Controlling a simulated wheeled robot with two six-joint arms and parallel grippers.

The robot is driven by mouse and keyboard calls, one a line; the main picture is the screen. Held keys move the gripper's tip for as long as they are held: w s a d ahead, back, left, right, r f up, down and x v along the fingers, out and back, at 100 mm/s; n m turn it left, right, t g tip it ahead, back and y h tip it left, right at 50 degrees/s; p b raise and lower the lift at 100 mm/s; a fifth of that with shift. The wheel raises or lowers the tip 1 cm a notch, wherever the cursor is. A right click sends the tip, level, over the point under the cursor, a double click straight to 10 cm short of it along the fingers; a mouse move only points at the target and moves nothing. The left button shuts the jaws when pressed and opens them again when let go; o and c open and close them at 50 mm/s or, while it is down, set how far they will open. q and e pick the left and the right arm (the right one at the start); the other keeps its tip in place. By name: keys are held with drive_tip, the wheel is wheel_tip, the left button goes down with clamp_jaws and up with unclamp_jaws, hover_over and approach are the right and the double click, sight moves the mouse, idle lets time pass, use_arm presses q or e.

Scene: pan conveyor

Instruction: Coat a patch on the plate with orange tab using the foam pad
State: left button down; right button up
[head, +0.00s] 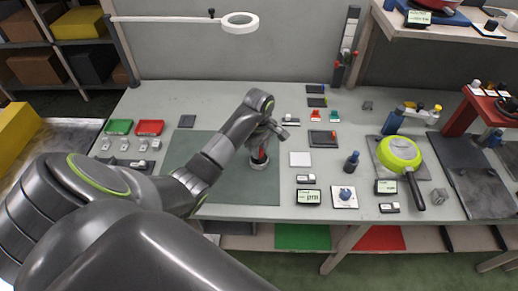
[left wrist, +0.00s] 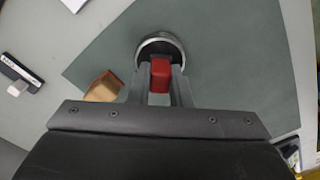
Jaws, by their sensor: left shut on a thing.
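My left gripper (head: 264,148) reaches down over the green mat and is shut on a red block-shaped handle (head: 258,157). In the left wrist view the red handle (left wrist: 160,75) sits between the fingers. Just beyond it is a round dark dish with a pale metal rim (left wrist: 177,41); I cannot tell whether the held thing touches it. A tan block with a reddish edge (left wrist: 104,88) lies beside the fingers on the mat; I cannot tell whether it is the foam pad. A dark plate (head: 321,140) with a small reddish mark lies right of the mat. My right gripper is out of view.
The green mat (head: 200,150) is mostly clear. Green and red trays (head: 149,128) lie at the left. A ring lamp (head: 240,28) hangs above the back.

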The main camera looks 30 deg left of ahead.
use_arm(q)
drive_tip(key=shift+f+b, duration=0.3)
drive_tip(key=shift+f, duration=0.05)
drive_tip(key=shift+f, duration=0.1)
idle(1.6)
drive_tip(key=shift+r+p, duration=0.4)
drive_tip(key=shift+r, duration=0.45)
drive_tip(key=shift+r+p, duration=1.6)
drive_tip(key=shift+r, duration=1.15)
